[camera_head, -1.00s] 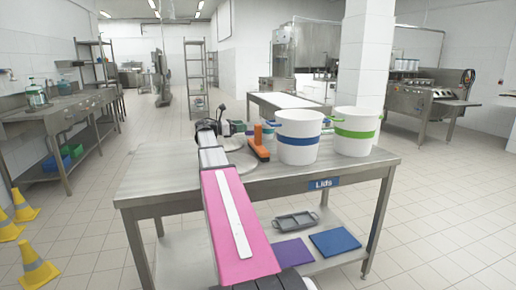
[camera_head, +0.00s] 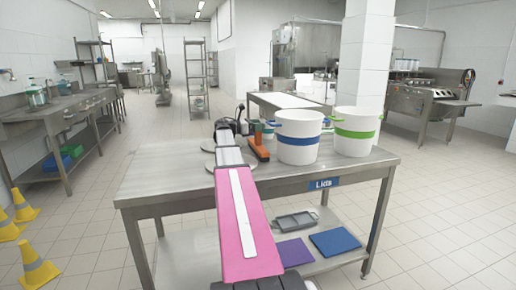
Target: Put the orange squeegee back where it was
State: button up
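The orange squeegee (camera_head: 258,147) lies on the steel table (camera_head: 170,180), just left of the white bucket with the blue band (camera_head: 298,138). Its dark edge runs along its right-hand side. My pink arm reaches over the table from the front. My gripper (camera_head: 241,124) is at the arm's far end, dark and small, beside the far end of the squeegee. Its fingers are too small and too hidden to tell whether they are open, shut or touching the squeegee.
A white bucket with a green band (camera_head: 356,132) stands right of the blue-banded one. Round lids lie partly under my arm. A "Lids" sign (camera_head: 324,183) is on the table's front edge. The lower shelf holds a grey tray (camera_head: 297,220), a purple board (camera_head: 293,252) and a blue board (camera_head: 335,242).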

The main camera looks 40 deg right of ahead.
grip_shut()
jog(key=shift+r, duration=0.1)
